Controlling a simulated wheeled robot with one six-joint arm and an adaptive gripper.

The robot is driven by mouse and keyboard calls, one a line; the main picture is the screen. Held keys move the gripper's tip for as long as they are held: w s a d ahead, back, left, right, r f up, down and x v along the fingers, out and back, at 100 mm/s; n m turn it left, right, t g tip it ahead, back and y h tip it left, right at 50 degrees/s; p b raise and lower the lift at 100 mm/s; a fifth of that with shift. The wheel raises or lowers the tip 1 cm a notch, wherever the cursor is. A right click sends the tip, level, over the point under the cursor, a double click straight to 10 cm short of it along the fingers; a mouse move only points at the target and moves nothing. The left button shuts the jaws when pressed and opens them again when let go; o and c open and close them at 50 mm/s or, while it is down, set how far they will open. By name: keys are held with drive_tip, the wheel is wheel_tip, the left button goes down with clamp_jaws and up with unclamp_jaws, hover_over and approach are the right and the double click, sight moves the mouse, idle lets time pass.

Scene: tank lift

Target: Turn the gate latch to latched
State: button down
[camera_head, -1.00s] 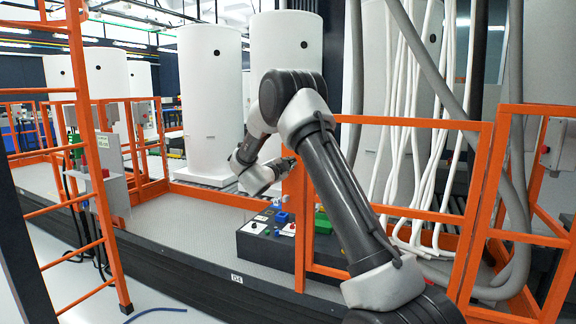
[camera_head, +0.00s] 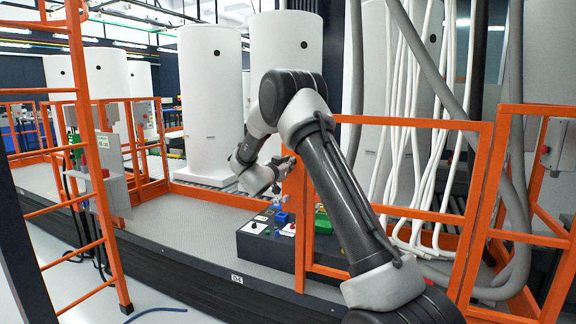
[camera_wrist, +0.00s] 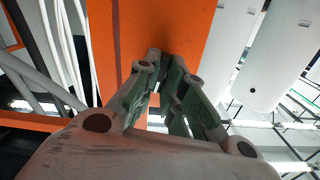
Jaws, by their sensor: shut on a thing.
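My gripper (camera_head: 283,165) is at the upper part of the orange gate post (camera_head: 299,225), beyond my forearm in the head view. In the wrist view, the two fingers of my gripper (camera_wrist: 166,62) come close together at the tips, against the wide orange face of the post (camera_wrist: 185,25). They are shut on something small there. The gate latch cannot be made out clearly; the fingers hide it, so its angle cannot be told.
A dark control box (camera_head: 262,243) with blue and green parts stands on the platform below my gripper. Orange rails (camera_head: 400,214) run to the right, with pale hanging hoses (camera_head: 408,120) behind. White tanks (camera_head: 210,100) stand behind. The grey platform floor (camera_head: 175,215) is clear at left.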

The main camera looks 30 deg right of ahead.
drive_tip(key=shift+f+n, duration=0.15)
drive_tip(key=shift+n, duration=0.85)
drive_tip(key=c, duration=1.5)
unclamp_jaws()
drive_tip(key=v, duration=1.2)
